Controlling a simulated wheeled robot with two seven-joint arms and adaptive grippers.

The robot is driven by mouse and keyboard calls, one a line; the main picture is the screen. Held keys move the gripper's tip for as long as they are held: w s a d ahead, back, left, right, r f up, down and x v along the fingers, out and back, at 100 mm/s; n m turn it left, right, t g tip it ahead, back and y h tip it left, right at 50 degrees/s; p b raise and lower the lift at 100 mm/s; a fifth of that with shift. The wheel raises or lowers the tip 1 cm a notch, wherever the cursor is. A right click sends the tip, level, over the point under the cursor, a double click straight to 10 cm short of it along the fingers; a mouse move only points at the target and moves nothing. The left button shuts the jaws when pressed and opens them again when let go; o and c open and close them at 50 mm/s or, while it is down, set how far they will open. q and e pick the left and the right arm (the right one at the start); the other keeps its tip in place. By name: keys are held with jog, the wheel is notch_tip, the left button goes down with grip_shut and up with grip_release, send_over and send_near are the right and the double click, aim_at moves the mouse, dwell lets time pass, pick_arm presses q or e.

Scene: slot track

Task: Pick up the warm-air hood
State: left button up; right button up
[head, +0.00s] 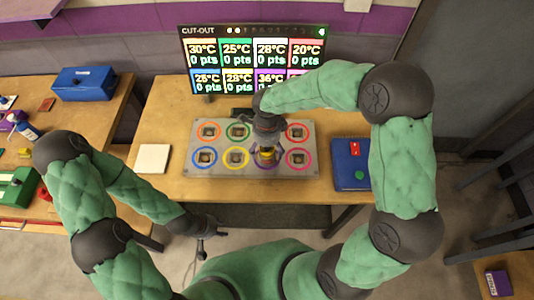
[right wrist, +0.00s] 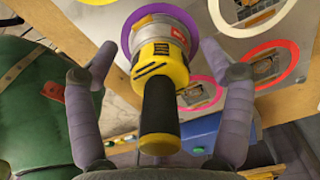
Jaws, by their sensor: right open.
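A yellow tool with a black handle, which I take for the warm-air hood (right wrist: 160,68), stands over the purple ring on the grey slot board (head: 225,128). In the head view only a little yellow of the hood (head: 266,155) shows under my right gripper. My right gripper (head: 267,160) is above it and open. In the right wrist view the fingers of this gripper (right wrist: 160,58) are spread on either side of the hood, with gaps to it. My left gripper (head: 208,240) hangs low in front of the table, apart from the board; its jaws are too small to read.
The board has several coloured rings around square slots. A white square pad (head: 153,158) lies left of it and a blue panel (head: 350,165) right. A score screen (head: 255,60) stands behind. A left side table holds a blue box (head: 84,84).

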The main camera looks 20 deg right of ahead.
grip_shut()
jog(key=shift+r, duration=0.15)
